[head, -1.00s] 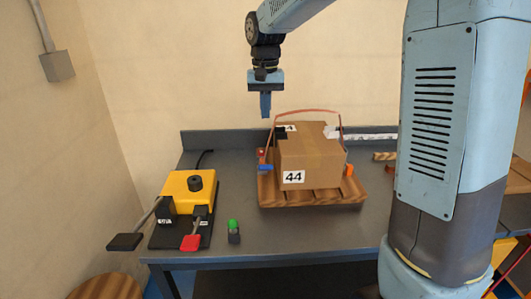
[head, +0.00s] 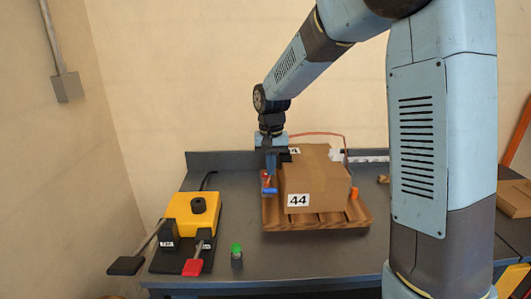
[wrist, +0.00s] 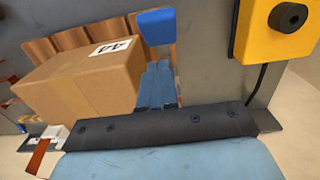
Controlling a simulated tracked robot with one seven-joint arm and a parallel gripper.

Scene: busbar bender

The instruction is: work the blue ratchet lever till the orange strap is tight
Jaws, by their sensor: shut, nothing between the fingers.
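A cardboard box (head: 325,180) marked 44 sits on a small wooden pallet (head: 320,220). The orange strap (head: 320,134) arches loosely above the box, clear of its top. The blue ratchet lever (head: 268,191) is at the box's left side, near the pallet's edge. In the wrist view the lever (wrist: 156,25) shows just past the fingertips. My gripper (head: 270,172) is shut and empty, pointing down directly over the lever. Its blue fingers (wrist: 158,88) show beside the box in the wrist view. I cannot tell whether they touch the lever. The fingers hide part of the ratchet.
A yellow machine (head: 182,208) with a black knob and a red-ended lever (head: 194,267) stands on the bench to the left. A small green-topped post (head: 236,253) stands near the front edge. An orange piece (head: 354,192) is at the box's right. The bench between machine and pallet is clear.

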